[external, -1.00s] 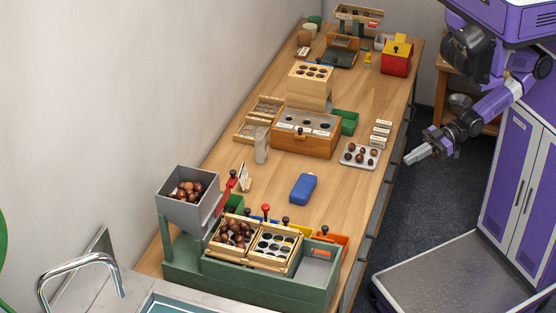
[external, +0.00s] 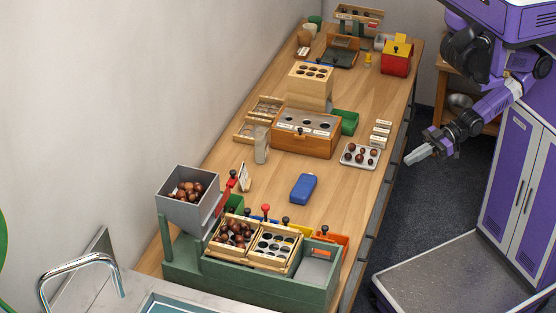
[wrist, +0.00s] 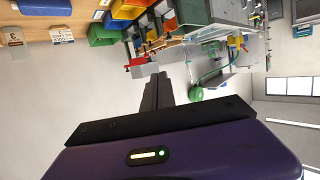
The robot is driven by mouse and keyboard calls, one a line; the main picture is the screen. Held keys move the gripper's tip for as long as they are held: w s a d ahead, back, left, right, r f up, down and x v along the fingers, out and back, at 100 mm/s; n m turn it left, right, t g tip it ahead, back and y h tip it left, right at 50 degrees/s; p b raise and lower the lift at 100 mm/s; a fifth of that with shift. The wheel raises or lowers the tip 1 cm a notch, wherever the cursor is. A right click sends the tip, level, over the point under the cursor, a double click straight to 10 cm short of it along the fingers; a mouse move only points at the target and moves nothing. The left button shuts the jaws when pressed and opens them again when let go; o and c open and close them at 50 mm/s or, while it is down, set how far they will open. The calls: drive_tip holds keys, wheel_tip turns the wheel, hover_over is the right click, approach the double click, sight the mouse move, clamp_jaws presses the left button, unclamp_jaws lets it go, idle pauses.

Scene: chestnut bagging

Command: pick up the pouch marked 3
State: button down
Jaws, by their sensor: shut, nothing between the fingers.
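A greyish, translucent pouch (external: 261,146) stands upright on the wooden table, left of the wooden box with round holes. In the wrist view it shows at the far upper left (wrist: 18,45), with a label that seems to read 3. My gripper (external: 411,159) is off the table's right edge, over the floor, well to the right of the pouch. Its fingers (wrist: 157,92) are shut together and hold nothing.
A tray of chestnuts (external: 347,155) and white labels (external: 381,134) lie near the right edge. A blue case (external: 303,188) lies mid-table; a printed card (external: 243,177) stands left of it. A green stand (external: 220,279) with a chestnut hopper (external: 166,187) fills the front.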

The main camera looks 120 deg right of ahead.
idle(0.3)
drive_tip(key=shift+c, duration=2.4)
unclamp_jaws()
